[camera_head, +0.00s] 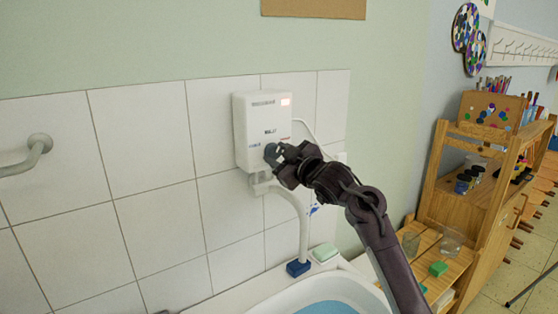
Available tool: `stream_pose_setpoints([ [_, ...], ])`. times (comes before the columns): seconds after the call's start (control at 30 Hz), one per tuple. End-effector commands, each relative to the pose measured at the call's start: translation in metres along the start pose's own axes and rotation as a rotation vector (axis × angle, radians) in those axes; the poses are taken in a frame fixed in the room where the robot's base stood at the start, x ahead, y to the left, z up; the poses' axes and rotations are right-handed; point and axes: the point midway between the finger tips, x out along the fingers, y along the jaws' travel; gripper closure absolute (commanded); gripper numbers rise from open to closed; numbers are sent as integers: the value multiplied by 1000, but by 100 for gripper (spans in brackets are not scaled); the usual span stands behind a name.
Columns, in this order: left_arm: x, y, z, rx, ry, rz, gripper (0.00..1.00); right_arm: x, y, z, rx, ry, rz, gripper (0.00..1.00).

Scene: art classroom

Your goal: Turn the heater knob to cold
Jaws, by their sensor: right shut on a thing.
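The heater (251,122) is a white box on the tiled wall, with a lit red-orange patch at its upper right. Its dark blue knob (270,151) is at the lower front, partly hidden by my gripper. My right gripper (277,156) is at the knob, shut on it, with the arm coming in from the lower right. The knob's exact pointing direction is hidden. My left gripper is not in view.
A basin (262,307) with blue water lies below the heater. A wooden shelf (484,190) with art supplies stands at right. A wall rail (30,157) is at left.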

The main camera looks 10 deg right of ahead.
Motion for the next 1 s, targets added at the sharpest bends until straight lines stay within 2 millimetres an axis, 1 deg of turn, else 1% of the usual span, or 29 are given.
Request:
stream_pose_setpoints([
  [0.03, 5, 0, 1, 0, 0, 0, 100, 0, -1, 3, -51, -1, 0, 85],
  [1.0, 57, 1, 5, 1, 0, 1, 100, 0, 0, 2, -970, -2, 0, 85],
])
